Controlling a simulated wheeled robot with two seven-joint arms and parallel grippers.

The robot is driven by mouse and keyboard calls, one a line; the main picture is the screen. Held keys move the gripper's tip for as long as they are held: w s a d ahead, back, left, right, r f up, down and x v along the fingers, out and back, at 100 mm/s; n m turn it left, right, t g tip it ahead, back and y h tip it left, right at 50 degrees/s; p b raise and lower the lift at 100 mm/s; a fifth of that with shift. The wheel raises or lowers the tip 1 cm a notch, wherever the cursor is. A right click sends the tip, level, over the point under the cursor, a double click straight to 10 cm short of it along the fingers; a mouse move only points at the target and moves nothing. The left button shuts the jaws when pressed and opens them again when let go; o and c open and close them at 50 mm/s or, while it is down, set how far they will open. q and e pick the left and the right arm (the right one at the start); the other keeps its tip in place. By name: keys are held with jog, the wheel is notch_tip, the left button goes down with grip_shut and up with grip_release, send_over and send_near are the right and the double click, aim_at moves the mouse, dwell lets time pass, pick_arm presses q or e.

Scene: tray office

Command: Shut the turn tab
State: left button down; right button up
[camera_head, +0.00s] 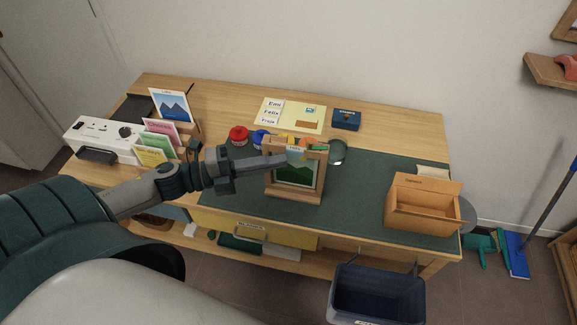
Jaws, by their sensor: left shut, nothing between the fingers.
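A wooden picture frame (271,189) with a green landscape picture stands upright near the front middle of the desk. My left arm comes in from the left, and my left gripper (285,157) is shut and empty at the upper part of the frame. It covers part of the frame's top left; whether it touches the frame I cannot tell. The turn tab is too small or hidden to make out. My right gripper is not in view.
The frame stands on a dark green mat (365,185). Red (239,136) and blue lidded jars stand behind my gripper. A blue bin (375,298) stands below.

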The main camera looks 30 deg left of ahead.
pick_arm(q)
jog(key=shift+s+a, duration=0.25)
jog(key=shift+a, duration=0.35)
jog(key=shift+s+a, duration=0.25)
jog(key=shift+a, duration=0.35)
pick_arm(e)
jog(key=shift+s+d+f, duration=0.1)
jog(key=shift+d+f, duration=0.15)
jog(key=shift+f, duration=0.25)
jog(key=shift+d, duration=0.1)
